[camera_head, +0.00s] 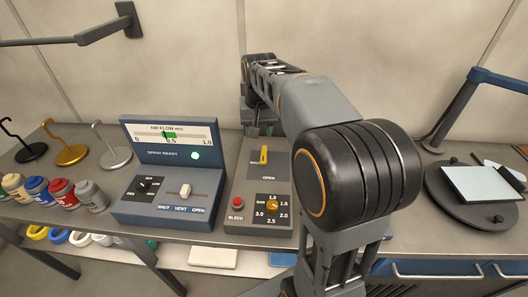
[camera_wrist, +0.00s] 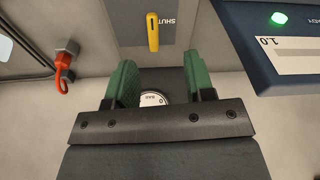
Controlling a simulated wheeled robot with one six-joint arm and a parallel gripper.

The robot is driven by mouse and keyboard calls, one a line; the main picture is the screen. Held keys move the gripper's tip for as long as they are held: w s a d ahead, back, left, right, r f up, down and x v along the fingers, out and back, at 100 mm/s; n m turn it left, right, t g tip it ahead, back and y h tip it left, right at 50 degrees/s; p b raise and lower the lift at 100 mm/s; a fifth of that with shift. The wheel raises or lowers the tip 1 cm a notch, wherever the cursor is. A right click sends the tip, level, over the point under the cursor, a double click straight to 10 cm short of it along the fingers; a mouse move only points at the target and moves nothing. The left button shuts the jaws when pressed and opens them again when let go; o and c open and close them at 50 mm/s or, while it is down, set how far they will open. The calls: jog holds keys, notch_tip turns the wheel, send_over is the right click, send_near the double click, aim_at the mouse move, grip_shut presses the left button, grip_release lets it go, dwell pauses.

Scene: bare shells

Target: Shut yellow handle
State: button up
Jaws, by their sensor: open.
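The yellow handle (camera_head: 264,155) is a small bar on the upper part of a grey panel (camera_head: 283,187). It runs up and down in the picture, with a SHUT label beside it and an OPEN label below it. In the wrist view the yellow handle (camera_wrist: 152,31) shows beyond the fingertips, with SHUT to its right. My gripper (camera_wrist: 161,72) has two green fingers set apart with nothing held between them. The fingers do not touch the handle. In the head view my gripper (camera_head: 254,122) is partly hidden, above and behind the handle.
A white round dial (camera_wrist: 152,98) shows between the fingers, partly hidden. A red hooked part (camera_wrist: 63,75) is at the left. A blue-grey console (camera_head: 160,205) stands left of the panel. The panel also has a red button (camera_head: 238,203) and a BAR knob (camera_head: 272,206).

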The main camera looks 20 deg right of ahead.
jog(key=m+g, duration=0.1)
jog(key=m, duration=0.1)
send_over(264, 153)
jog(key=f, duration=0.2)
notch_tip(264, 153, down, 14)
jog(key=shift+w+r, duration=0.1)
jog(key=shift+r, duration=0.15)
jog(key=shift+c, duration=0.3)
grip_shut()
